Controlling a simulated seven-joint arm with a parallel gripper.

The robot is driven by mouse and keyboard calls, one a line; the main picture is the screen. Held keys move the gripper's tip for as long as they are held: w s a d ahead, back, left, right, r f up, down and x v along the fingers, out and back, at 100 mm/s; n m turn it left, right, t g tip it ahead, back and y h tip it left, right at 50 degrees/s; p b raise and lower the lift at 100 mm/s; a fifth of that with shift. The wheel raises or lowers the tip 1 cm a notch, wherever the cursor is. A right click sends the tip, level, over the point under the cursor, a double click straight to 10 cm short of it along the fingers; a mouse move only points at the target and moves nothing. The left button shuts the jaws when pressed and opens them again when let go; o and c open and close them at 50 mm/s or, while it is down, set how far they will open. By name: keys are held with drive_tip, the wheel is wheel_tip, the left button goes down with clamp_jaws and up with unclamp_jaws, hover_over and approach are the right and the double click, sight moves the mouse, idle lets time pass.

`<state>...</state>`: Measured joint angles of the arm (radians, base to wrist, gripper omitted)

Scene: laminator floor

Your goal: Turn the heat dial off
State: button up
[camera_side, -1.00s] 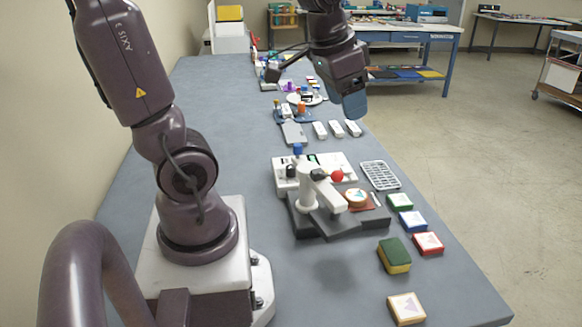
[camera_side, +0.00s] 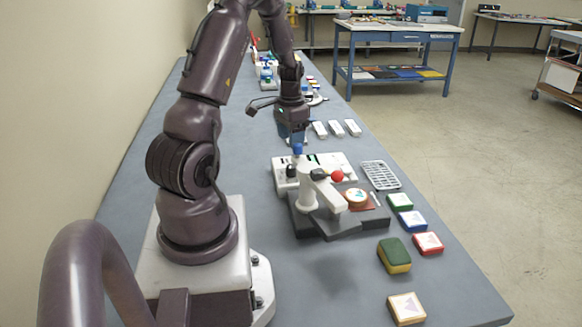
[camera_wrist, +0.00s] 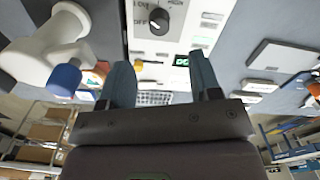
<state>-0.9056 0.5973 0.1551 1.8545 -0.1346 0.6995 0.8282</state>
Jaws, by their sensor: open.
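In the wrist view my gripper (camera_wrist: 160,62) is open and empty, apart from the dial, which lies beyond the fingertips.
A blue-capped part (camera_wrist: 63,80) is left of the fingers in the wrist view. White blocks (camera_side: 336,128), a grey rack (camera_side: 380,175) and several coloured pads (camera_side: 399,201) lie to the right.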

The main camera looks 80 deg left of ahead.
sight(291, 166)
wheel_tip(291, 166, down, 10)
drive_tip(key=shift+r, duration=0.2)
drive_tip(key=shift+c, duration=0.5)
drive_tip(key=c, duration=0.8)
drive_tip(key=shift+c, duration=0.2)
drive_tip(key=shift+n, duration=0.3)
drive_tip(key=n, duration=0.4)
drive_tip(key=shift+n, duration=2.6)
drive_tip(key=o, duration=0.9)
